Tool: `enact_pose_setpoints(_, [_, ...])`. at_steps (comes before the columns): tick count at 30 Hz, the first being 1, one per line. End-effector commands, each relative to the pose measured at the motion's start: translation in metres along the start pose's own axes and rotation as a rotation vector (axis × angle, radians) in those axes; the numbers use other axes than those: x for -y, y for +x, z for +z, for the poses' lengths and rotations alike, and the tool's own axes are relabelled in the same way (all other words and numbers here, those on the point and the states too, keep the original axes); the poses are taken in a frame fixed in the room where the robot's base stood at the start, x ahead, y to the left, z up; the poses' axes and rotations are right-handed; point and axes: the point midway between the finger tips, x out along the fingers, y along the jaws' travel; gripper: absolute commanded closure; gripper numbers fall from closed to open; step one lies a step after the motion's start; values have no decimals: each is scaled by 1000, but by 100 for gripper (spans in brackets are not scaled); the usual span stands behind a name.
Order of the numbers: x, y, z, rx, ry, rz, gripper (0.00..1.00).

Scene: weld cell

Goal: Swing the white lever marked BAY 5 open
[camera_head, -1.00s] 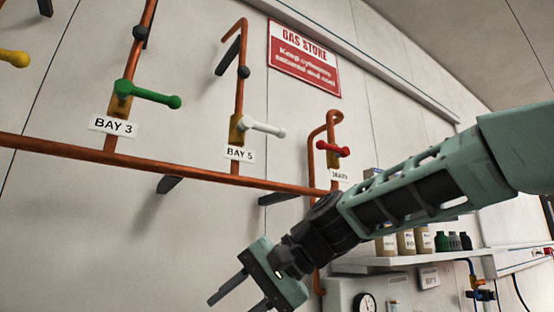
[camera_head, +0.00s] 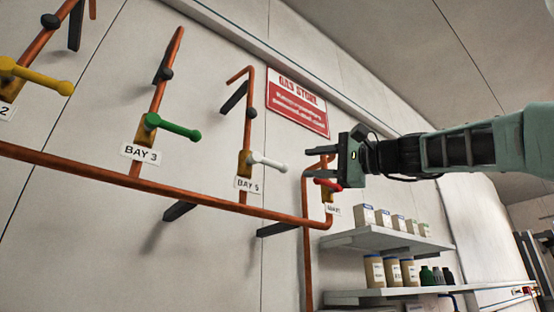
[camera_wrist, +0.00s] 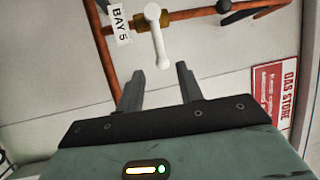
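The white lever (camera_head: 268,161) stands out to the right from its brass valve on a copper riser, above the BAY 5 label (camera_head: 248,184). In the wrist view the white lever (camera_wrist: 157,38) lies ahead of my gripper (camera_wrist: 158,78), roughly in line with the gap between the fingers. The BAY 5 label (camera_wrist: 121,24) is beside it. My gripper (camera_head: 307,162) is open and empty, to the right of the white lever in the head view, with its fingers pointing left. The fingers appear apart from the lever.
A red lever (camera_head: 328,185) is close to my gripper in the head view. The green BAY 3 lever (camera_head: 172,126) and a yellow lever (camera_head: 38,77) are further left. A copper pipe (camera_head: 190,195) runs below the valves. Shelves (camera_head: 385,240) with containers stand lower right.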

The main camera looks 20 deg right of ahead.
Motion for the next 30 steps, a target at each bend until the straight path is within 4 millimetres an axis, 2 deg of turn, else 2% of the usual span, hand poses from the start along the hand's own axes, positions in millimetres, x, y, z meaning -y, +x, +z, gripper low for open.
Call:
enact_pose_setpoints(1, [4, 13, 0, 4, 1, 1, 63])
enact_pose_setpoints(9, [4, 67, 0, 3, 1, 1, 63])
enact_pose_setpoints(15, [2, 94, 0, 2, 0, 1, 63])
enact_pose_setpoints(20, [0, 102, 0, 0, -1, 1, 63])
enact_pose_setpoints(28, [0, 103, 0, 0, -2, 0, 63])
enact_pose_setpoints(29, [0, 103, 0, 0, -2, 0, 66])
enact_pose_setpoints(30, [0, 103, 0, 0, -2, 0, 77])
